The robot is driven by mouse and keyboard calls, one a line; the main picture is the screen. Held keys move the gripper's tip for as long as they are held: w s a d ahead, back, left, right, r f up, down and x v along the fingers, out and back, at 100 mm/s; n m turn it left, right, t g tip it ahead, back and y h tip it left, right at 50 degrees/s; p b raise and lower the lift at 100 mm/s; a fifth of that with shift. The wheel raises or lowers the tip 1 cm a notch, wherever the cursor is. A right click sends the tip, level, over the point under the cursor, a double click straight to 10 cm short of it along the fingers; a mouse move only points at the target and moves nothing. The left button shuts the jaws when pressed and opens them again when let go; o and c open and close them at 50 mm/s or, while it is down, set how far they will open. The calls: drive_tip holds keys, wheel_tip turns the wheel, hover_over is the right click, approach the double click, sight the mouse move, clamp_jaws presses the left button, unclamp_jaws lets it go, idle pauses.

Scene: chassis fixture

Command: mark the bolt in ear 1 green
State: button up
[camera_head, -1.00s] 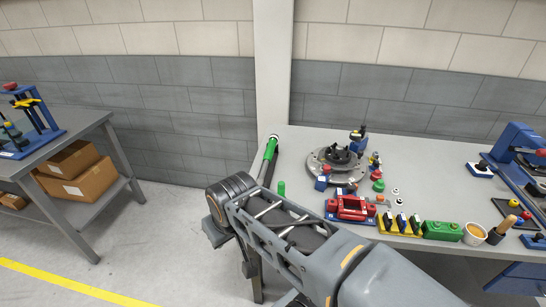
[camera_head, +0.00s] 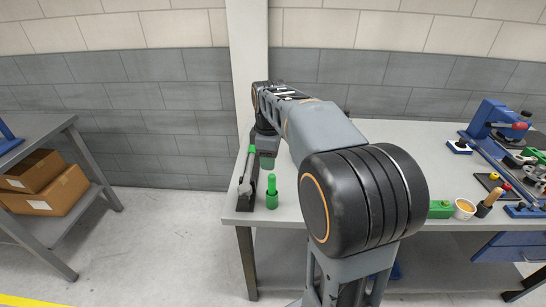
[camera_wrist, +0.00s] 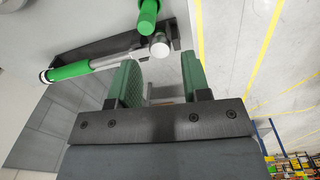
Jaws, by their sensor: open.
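A green marker-like stick (camera_head: 271,190) stands upright near the left front corner of the workbench. Part of it shows at the top of the wrist view (camera_wrist: 148,16), beyond the fingertips. My gripper (camera_wrist: 160,68) has two green fingers spread apart with nothing between them. In the head view my gripper (camera_head: 266,160) is just behind and above the stick, apart from it.
A long tool with a green grip (camera_wrist: 68,71) lies in a black holder (camera_head: 247,197) beside the stick. A green box (camera_head: 440,209), a cup (camera_head: 464,209) and a blue press (camera_head: 488,118) are on the bench's right. The bench's left edge is close to the stick.

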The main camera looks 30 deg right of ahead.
sight(272, 176)
drive_tip(key=shift+w+d+f+n, duration=0.35)
drive_tip(key=shift+w+d+n, duration=0.25)
drive_tip(key=shift+w+d, duration=0.15)
drive_tip(key=shift+f+b, duration=0.15)
drive_tip(key=shift+b, duration=0.2)
wheel_tip(272, 176, down, 10)
drive_tip(key=b, duration=0.7)
drive_tip(key=shift+r, duration=0.25)
drive_tip(key=c, duration=0.8)
wheel_tip(272, 176, up, 8)
drive_tip(key=p, duration=0.6)
drive_tip(key=shift+f+p, duration=0.15)
drive_tip(key=shift+p, duration=0.2)
drive_tip(key=shift+d, duration=0.1)
